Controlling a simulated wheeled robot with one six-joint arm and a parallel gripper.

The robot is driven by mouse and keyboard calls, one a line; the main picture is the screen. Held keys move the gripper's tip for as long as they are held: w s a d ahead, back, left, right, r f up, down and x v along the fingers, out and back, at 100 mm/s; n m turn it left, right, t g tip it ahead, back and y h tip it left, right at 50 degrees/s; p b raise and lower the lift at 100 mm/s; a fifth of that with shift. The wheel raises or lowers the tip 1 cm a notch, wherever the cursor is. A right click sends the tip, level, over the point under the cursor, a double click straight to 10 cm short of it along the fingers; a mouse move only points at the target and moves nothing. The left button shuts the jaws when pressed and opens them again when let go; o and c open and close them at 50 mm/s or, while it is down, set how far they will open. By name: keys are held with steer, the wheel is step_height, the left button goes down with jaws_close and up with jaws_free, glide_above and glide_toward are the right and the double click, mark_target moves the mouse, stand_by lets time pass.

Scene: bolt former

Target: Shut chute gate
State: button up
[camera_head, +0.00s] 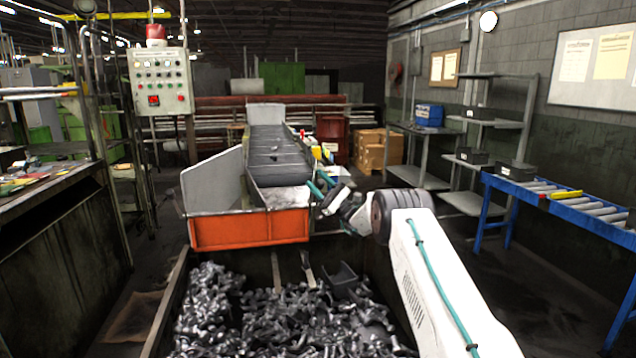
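The chute (277,155) is a grey ribbed incline that comes down toward me above a bin of bolts. An orange panel (248,229) stands across its lower end and looks like the gate; I cannot tell surely whether it is the gate or a fixed front. A pale grey side plate (212,183) stands at the left of the chute's mouth. My gripper (322,188) is at the right side of the chute's lower end, beside the orange panel's upper right corner. Its fingers are small and dark here, so contact and opening are unclear.
A bin (161,307) full of loose metal bolts (285,322) lies below the chute. A control box (161,82) with buttons hangs at the upper left. A blue roller conveyor (575,205) and shelves stand at the right. Floor between my arm and the conveyor is clear.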

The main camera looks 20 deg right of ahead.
steer(key=shift+a+r, duration=0.1)
steer(key=shift+a, duration=0.15)
steer(key=shift+d, duration=0.1)
steer(key=v, duration=0.7)
steer(key=shift+d+f, duration=0.2)
steer(key=shift+f, duration=0.1)
